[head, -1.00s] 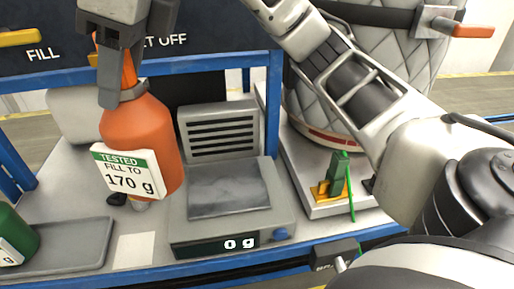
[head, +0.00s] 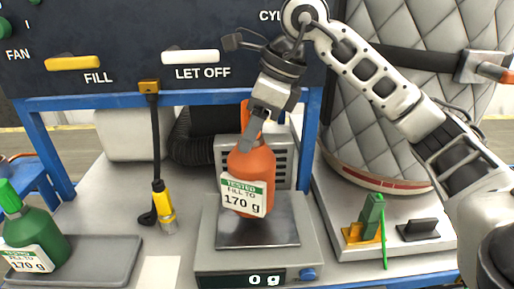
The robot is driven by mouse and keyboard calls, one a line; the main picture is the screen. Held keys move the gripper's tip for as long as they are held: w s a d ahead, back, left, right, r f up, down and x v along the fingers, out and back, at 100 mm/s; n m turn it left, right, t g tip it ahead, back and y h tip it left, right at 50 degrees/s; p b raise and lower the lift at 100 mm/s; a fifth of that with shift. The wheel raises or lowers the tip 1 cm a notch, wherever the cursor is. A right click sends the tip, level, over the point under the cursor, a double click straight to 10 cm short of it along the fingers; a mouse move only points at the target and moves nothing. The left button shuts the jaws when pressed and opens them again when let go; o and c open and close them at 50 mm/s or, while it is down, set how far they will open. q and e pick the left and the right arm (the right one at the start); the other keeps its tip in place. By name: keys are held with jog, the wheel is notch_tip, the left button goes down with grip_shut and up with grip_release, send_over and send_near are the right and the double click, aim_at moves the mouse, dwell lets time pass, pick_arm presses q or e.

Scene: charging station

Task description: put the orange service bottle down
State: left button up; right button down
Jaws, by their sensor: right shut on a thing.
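The orange service bottle (head: 252,163) is upright over the scale's metal plate (head: 262,235). Its white and green label reads "TESTED FILL TO 170 g". My right gripper (head: 252,125) is shut on the bottle's neck from above. The bottle's base overlaps the plate in the head view; I cannot tell for certain whether it touches. The scale's display (head: 262,280) reads 0 g. My left gripper is not in view.
A green bottle (head: 35,232) with a 170 g label stands on a grey tray (head: 110,262) at left. A yellow-ended hose (head: 165,205) hangs left of the scale. At right, a quilted cylinder (head: 400,140) stands behind a green and yellow piece (head: 370,220). The panel has FILL and LET OFF handles.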

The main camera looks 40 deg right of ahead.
aim_at(251, 165)
jog(key=shift+w+d+f, duration=0.1)
jog(key=shift+d+f, duration=0.25)
jog(key=f, duration=0.3)
jog(key=shift+d, duration=0.3)
jog(key=shift+w+f, duration=0.1)
jog(key=shift+f, duration=0.25)
jog(key=shift+f+b, duration=0.2)
jog(key=shift+b, duration=0.2)
jog(key=c, duration=0.7)
grip_release()
